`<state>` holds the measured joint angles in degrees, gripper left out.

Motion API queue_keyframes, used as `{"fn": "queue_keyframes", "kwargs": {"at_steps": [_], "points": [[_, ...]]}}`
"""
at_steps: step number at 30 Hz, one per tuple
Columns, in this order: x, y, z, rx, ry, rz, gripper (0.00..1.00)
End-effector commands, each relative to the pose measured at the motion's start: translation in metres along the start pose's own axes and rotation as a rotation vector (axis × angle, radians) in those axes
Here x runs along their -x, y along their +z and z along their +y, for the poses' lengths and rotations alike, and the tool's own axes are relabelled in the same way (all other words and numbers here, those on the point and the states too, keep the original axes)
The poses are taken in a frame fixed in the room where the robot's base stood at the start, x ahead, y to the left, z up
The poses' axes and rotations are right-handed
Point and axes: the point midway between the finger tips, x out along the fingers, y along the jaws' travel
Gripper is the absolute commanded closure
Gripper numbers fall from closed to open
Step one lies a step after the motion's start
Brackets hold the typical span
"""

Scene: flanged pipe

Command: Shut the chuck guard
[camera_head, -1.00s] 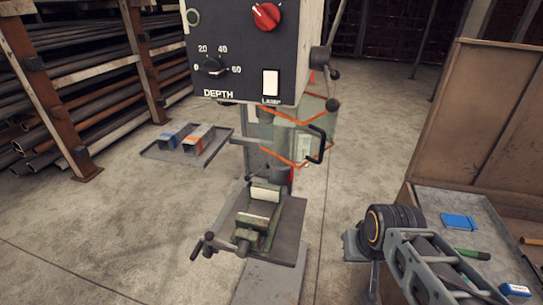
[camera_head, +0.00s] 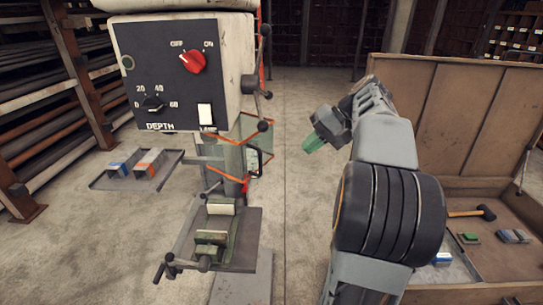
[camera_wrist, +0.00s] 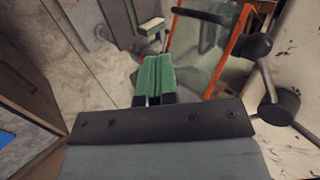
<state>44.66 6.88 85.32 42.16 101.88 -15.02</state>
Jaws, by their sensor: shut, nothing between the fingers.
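The chuck guard (camera_head: 243,150) is a clear panel with orange edges, below the drill press head. In the head view it stands out to the right of the column, partly hidden by the head box. In the wrist view the guard (camera_wrist: 196,50) shows its glassy pane and an orange upright edge; a dark bar, probably its handle, crosses near its top. My gripper (camera_head: 315,143) has green fingertips pressed together, with nothing between them. It is right of the guard, apart from it in the head view. In the wrist view the fingertips (camera_wrist: 156,75) point toward the guard's lower left.
The drill press head (camera_head: 185,70) has knobs and, on its right, black lever handles (camera_head: 265,92). A green vise (camera_head: 214,235) sits on the press table. A tray (camera_head: 110,182) with boxes is at left.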

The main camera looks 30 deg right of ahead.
Motion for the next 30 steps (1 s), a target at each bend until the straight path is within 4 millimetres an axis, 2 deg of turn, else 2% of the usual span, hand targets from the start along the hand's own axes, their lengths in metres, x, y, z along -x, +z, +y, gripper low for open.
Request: {"fn": "queue_keyframes", "kwargs": {"at_steps": [2,5,8,21,24,30], "points": [[0.012,-0.004,0.002,0.001,-0.031,0.004,1.0],[0.012,-0.006,0.002,0.006,-0.051,0.005,1.0],[0.0,-0.006,0.001,0.008,-0.055,0.004,1.0],[-0.081,-0.006,-0.003,0.007,-0.053,0.004,1.0],[-0.088,-0.006,-0.016,0.009,-0.052,0.005,1.0],[-0.101,-0.007,-0.027,0.008,-0.052,0.006,1.0]]}}
